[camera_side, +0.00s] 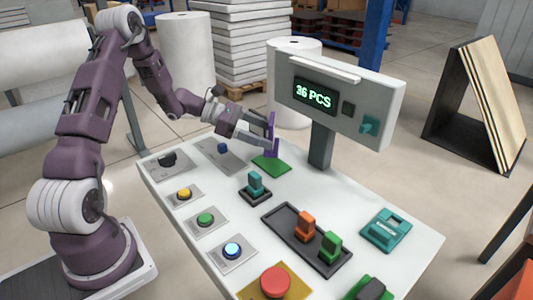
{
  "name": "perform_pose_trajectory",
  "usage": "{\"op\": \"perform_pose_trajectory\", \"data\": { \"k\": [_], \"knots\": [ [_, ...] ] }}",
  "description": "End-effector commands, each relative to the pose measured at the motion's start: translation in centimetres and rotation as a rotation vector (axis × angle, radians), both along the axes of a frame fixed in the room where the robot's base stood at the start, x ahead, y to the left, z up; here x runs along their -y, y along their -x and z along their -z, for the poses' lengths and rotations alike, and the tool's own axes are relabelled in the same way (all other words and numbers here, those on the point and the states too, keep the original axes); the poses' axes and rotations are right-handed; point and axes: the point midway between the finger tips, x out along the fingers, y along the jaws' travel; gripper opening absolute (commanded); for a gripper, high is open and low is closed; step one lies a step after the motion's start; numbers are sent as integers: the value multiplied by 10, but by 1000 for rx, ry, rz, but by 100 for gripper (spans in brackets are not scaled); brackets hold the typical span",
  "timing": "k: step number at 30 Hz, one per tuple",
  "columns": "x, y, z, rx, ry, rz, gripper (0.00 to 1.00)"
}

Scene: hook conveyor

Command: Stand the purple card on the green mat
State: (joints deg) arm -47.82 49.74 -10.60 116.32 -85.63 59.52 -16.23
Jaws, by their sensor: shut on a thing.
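The purple card (272,128) is upright between the fingertips of my gripper (270,136) in the side view. My gripper is shut on it. The fingers cover part of the card. The green mat (272,168) lies flat on the white table, just below the card. The card's lower end is at or close above the mat's far edge; I cannot tell whether it touches.
A display post (320,145) stands right of the mat. A teal switch (256,185) is in front of it. Button plates, such as the yellow button (184,194), line the left side. A dark tray (285,228) holds orange and green pieces.

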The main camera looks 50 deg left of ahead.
Motion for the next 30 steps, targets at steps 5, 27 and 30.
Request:
{"op": "perform_pose_trajectory", "data": {
  "k": [5,27,30],
  "knots": [
    [0,0,24,-1,1,-2,32],
    [-1,-1,52,1,-1,-4,98],
    [-1,-1,52,1,-1,-4,98]
  ]
}}
